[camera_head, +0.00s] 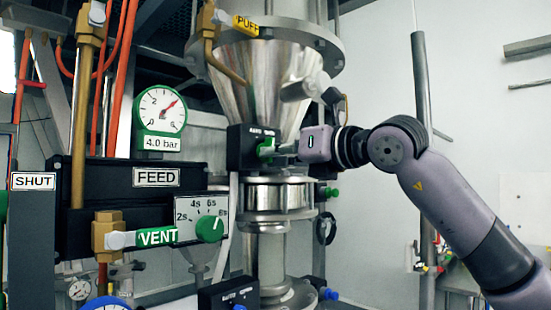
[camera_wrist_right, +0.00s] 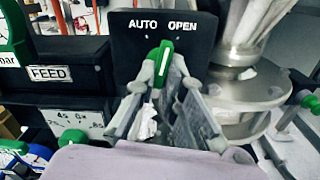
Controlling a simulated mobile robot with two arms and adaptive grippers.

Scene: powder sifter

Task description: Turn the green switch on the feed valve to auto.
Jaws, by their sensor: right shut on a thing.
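The green switch (camera_head: 266,148) sits on a black box (camera_head: 240,146) below the steel cone. In the right wrist view, the green switch (camera_wrist_right: 164,56) stands under the words AUTO and OPEN on the black plate (camera_wrist_right: 125,38). Its white line points up between the two words, tilted slightly toward OPEN. My right gripper (camera_head: 281,149) reaches it from the right. In the wrist view, the right gripper's fingers (camera_wrist_right: 163,73) are shut on the switch, one on each side. The switch's lower part is partly hidden between the fingers. My left gripper is in neither view.
The steel cone (camera_head: 262,80) rises close above the gripper. A black FEED panel (camera_head: 110,190) with a green timer knob (camera_head: 209,229) stands to the left, below a pressure gauge (camera_head: 162,111). A second black switch box (camera_head: 228,297) is lower down. A grey post (camera_head: 422,90) stands behind my right arm.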

